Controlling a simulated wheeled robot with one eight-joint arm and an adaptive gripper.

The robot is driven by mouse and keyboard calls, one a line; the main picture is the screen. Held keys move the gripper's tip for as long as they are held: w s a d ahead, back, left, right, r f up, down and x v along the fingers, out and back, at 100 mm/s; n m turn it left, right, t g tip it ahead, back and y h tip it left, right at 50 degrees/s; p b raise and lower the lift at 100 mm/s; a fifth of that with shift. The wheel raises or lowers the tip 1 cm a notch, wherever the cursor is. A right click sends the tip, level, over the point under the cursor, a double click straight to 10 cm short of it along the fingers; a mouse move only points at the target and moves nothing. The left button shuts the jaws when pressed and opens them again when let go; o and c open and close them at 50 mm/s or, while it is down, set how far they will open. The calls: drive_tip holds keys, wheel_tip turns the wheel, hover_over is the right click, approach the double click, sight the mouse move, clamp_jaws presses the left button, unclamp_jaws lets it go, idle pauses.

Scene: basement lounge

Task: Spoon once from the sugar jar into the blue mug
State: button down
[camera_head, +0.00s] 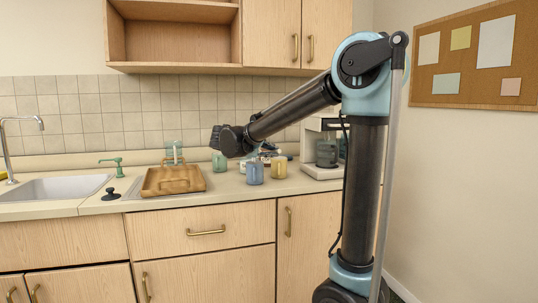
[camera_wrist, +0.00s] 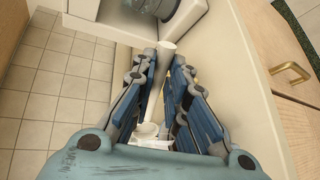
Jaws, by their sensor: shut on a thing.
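The blue mug (camera_head: 255,174) stands upright on the counter in the head view, below my forearm. My gripper (camera_head: 284,154) is behind and above the mugs, pointing right toward the coffee maker; in the wrist view its blue-padded fingers (camera_wrist: 167,60) are close together. A small pale end (camera_wrist: 168,47) shows at the fingertips, with a thin light strip behind it; it may be the spoon, but I cannot tell its bowl. A white round container (camera_wrist: 146,130) shows low between the fingers, partly hidden. It may be the sugar jar; its contents are not clear.
A yellow mug (camera_head: 279,168) stands right of the blue one, and a green mug (camera_head: 219,162) to the left. A coffee maker (camera_head: 322,152) stands at the right. A wooden rack (camera_head: 173,181) and the sink (camera_head: 52,188) are left. The front counter strip is clear.

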drive_tip(key=g+y, duration=0.2)
drive_tip(key=m+g+y, duration=0.1)
drive_tip(key=g+y, duration=0.1)
drive_tip(key=g, duration=0.1)
drive_tip(key=w+d+r+m+g+y, duration=0.1)
drive_tip(key=g+y, duration=0.1)
drive_tip(key=r+g+y, duration=0.2)
drive_tip(key=w+d+g+y, duration=0.1)
drive_tip(key=shift+r+g+y, duration=0.9)
drive_tip(key=shift+g+y, duration=0.1)
drive_tip(key=shift+y, duration=0.2)
